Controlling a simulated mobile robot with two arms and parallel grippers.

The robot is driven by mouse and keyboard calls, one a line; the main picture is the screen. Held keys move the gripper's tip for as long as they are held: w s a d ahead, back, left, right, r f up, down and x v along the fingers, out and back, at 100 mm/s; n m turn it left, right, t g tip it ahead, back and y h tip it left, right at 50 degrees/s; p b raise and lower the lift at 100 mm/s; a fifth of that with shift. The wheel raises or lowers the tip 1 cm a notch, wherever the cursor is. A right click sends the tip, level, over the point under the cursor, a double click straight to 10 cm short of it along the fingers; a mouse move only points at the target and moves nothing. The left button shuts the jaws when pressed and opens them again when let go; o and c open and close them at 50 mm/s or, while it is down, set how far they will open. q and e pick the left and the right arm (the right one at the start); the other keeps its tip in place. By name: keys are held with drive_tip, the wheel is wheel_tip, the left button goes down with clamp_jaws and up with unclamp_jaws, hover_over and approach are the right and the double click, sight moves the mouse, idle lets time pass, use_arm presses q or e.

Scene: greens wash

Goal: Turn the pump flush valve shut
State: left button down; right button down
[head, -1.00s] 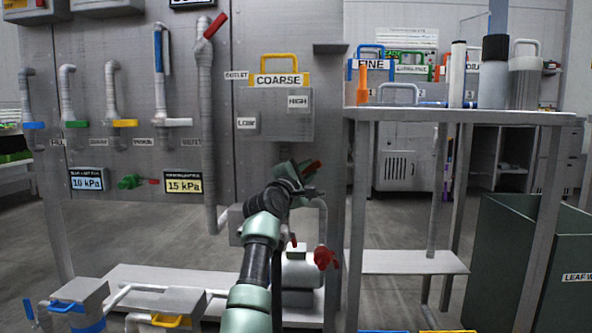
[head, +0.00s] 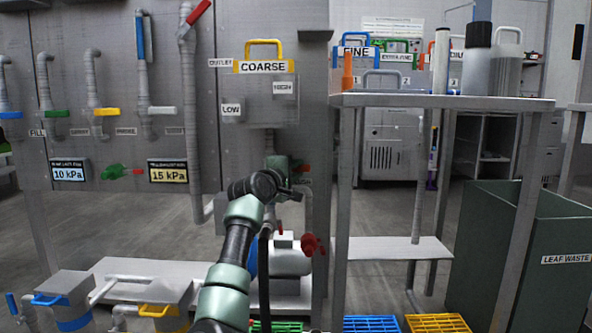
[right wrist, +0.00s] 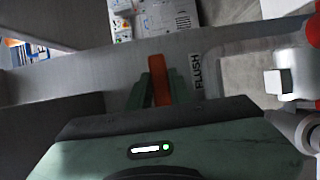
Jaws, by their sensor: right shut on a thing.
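The flush valve's red lever (head: 304,168) shows as a small piece beside my right gripper (head: 295,167), below the grey box of the COARSE unit. In the right wrist view the orange-red lever (right wrist: 160,82) stands between the green fingers of my right gripper (right wrist: 158,86), which is shut on it. A FLUSH label (right wrist: 196,76) is just right of the lever. The valve body is mostly hidden by the gripper. My left gripper is not in view.
A white pump jug (head: 290,258) with a red knob (head: 313,244) stands low behind my arm.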

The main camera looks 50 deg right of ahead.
drive_tip(key=shift+f, duration=0.2)
drive_tip(key=c, duration=1.3)
unclamp_jaws()
drive_tip(key=shift+r, duration=0.1)
drive_tip(key=shift+a+p, duration=0.35)
drive_tip(key=shift+a, duration=0.1)
drive_tip(key=p+v, duration=0.3)
drive_tip(key=v, duration=0.4)
drive_tip(key=shift+s, duration=0.1)
drive_tip(key=shift+d, duration=0.1)
